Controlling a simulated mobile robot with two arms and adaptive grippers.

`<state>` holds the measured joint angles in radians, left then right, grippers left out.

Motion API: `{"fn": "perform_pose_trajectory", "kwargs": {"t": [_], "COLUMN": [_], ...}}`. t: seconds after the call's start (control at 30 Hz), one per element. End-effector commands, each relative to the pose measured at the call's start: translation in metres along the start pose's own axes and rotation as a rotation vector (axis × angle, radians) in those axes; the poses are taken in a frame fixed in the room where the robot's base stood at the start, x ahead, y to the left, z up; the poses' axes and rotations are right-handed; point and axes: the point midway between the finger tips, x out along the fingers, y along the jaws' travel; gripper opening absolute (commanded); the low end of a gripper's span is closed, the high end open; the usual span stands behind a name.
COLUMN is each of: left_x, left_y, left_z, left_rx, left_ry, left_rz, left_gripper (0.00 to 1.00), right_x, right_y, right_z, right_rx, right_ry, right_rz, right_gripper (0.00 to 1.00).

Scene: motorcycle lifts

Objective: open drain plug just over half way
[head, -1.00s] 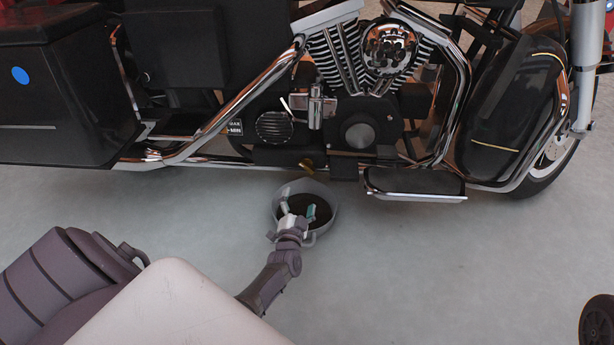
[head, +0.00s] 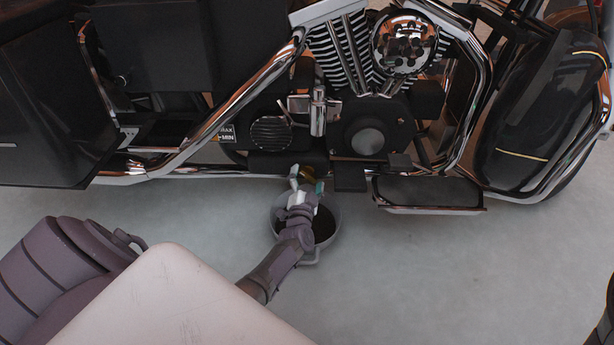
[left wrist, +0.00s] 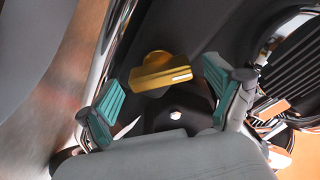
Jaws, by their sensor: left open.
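The drain plug is a brass-coloured piece with a flat wing-like handle (left wrist: 162,73), under the motorcycle's dark engine underside. In the head view the drain plug (head: 306,172) shows small between my fingertips. My left gripper (head: 307,183) is open just below it, its teal-padded fingers to either side of the plug. In the left wrist view the fingers of the left gripper (left wrist: 160,92) stand apart with the plug's handle between and slightly beyond them. I see no clear contact. My right gripper is not in view.
A grey round drain pan (head: 333,232) with a dark inside sits on the floor under my left gripper. The motorcycle's chrome exhaust pipe (head: 215,118) runs at left, and a footboard (head: 430,193) juts out at right. The pale floor (head: 430,270) in front is clear.

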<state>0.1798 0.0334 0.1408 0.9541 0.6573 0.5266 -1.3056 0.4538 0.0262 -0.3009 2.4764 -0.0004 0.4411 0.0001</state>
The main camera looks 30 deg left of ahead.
Motion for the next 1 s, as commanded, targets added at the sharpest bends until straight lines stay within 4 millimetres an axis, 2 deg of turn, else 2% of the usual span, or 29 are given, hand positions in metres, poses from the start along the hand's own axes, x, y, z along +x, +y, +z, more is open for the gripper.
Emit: {"fn": "perform_pose_trajectory", "kwargs": {"t": [0.1, 0.13, 0.47, 0.77, 1.0], "left_x": [0.0001, 0.0001, 0.0, 0.0, 0.0001], "left_y": [-0.0001, -0.0001, -0.0001, 0.0003, 0.0006], "left_z": [-0.0003, -0.0003, -0.0001, 0.0, -0.0006], "left_rx": [0.0, 0.0, 0.0, -0.036, -0.169], "left_ry": [0.0, 0.0, 0.0, -0.001, 0.0], "left_rz": [0.0, 0.0, 0.0, -0.004, -0.024], "left_gripper": [0.92, 0.88, 0.33, 0.32, 0.32], "right_x": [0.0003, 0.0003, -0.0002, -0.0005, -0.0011], "right_y": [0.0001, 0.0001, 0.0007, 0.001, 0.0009], "right_z": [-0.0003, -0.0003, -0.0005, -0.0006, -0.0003], "right_rx": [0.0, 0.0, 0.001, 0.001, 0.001], "right_ry": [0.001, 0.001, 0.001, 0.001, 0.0], "right_rz": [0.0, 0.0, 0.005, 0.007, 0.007], "right_gripper": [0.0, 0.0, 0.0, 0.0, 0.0]}}
